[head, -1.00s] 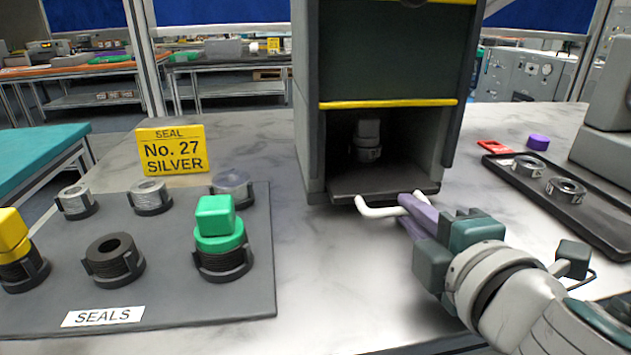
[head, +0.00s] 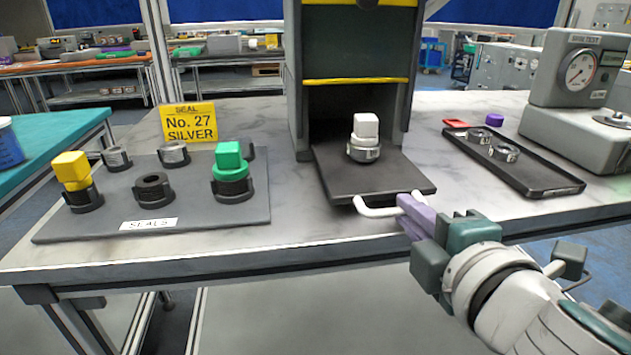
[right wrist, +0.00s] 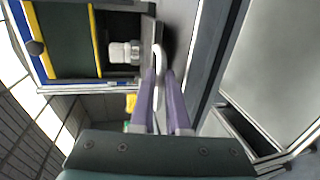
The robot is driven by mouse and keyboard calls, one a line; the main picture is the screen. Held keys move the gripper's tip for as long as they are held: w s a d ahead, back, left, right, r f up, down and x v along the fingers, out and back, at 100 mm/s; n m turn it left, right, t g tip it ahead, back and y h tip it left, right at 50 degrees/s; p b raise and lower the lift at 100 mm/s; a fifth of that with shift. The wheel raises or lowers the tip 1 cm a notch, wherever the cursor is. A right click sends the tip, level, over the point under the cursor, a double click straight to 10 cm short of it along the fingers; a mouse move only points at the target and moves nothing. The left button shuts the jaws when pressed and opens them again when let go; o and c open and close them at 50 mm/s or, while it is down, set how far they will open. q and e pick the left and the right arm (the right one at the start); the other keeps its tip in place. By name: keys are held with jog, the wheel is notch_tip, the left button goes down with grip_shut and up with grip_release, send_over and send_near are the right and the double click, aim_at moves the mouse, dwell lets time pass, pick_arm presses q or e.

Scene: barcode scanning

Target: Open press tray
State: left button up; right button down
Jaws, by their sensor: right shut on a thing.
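The press (head: 355,45) stands at the back middle of the table, with yellow edging above its opening. Its dark tray (head: 335,178) sticks out toward me from that opening. A grey ring-shaped holder with a white block on top (head: 365,135) sits upright on the tray. The tray's white handle (head: 376,209) is at its front edge. My right gripper (head: 411,204) has purple fingers shut on the handle; the handle also shows between the fingers in the right wrist view (right wrist: 157,65). My left gripper is not in view.
A seals board (head: 110,226) with several rings, a green block and a yellow block lies on the left. A yellow "No. 27 SILVER" sign (head: 190,122) stands behind it. A black tray (head: 540,180) with two rings and a gauge device (head: 575,85) are on the right.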

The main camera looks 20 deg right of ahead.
jog(key=c, duration=1.2)
grip_release()
jog(key=shift+w, duration=0.1)
jog(key=v, duration=1)
jog(key=shift+b, duration=0.4)
jog(key=shift+d+r, duration=0.1)
jog(key=shift+r, duration=0.05)
